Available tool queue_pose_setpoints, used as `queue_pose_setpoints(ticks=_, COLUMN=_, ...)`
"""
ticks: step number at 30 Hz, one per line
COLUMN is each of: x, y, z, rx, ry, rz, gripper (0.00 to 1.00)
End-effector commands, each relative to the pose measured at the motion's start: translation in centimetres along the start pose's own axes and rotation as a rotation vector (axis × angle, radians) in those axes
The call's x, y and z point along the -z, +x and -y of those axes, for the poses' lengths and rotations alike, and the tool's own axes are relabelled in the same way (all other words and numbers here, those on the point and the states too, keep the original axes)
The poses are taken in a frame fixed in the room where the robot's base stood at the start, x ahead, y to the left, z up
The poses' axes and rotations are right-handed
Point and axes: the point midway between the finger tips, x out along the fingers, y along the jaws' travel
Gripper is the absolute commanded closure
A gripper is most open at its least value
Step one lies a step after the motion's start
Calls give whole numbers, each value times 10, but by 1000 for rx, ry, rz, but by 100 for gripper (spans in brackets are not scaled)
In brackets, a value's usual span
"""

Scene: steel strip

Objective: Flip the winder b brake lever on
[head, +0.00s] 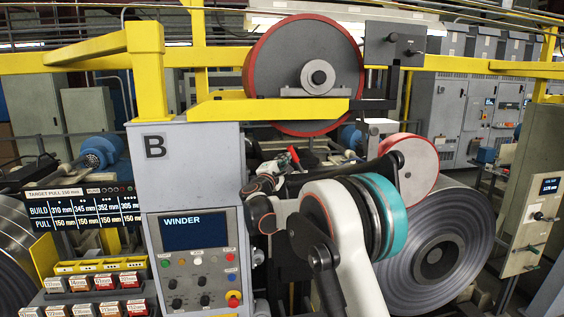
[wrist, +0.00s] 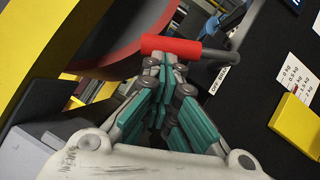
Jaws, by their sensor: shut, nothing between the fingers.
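The brake lever shows in the wrist view as a red cylindrical grip (wrist: 172,46) on a dark grey rod that runs right to a black panel. My gripper (wrist: 166,64) is shut and empty, its teal-padded fingers pointing at the red grip. The fingertips are right at the grip's near side; I cannot tell whether they touch. In the head view the red grip (head: 294,156) shows small behind my arm, to the right of the grey winder B cabinet (head: 185,180). The lever's base is hidden there by my arm.
A large red-rimmed roll (head: 325,55) hangs above, by a yellow beam (head: 265,108). A steel coil (head: 440,245) stands at right. In the wrist view, a yellow block (wrist: 298,126) and a weight scale label (wrist: 292,82) lie right of the gripper.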

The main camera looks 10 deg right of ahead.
Motion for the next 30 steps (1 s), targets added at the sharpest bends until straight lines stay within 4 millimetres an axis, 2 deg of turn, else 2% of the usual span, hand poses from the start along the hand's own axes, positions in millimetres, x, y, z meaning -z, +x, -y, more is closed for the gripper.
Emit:
queue_pose_setpoints(ticks=8, x=-12, y=8, z=-7, rx=78, ry=115, rz=2, gripper=100)
queue_pose_setpoints(ticks=17, x=-34, y=22, z=-14, rx=231, ry=345, rz=3, gripper=100)
queue_pose_setpoints(ticks=30, x=-63, y=42, z=-10, rx=434, ry=650, rz=3, gripper=100)
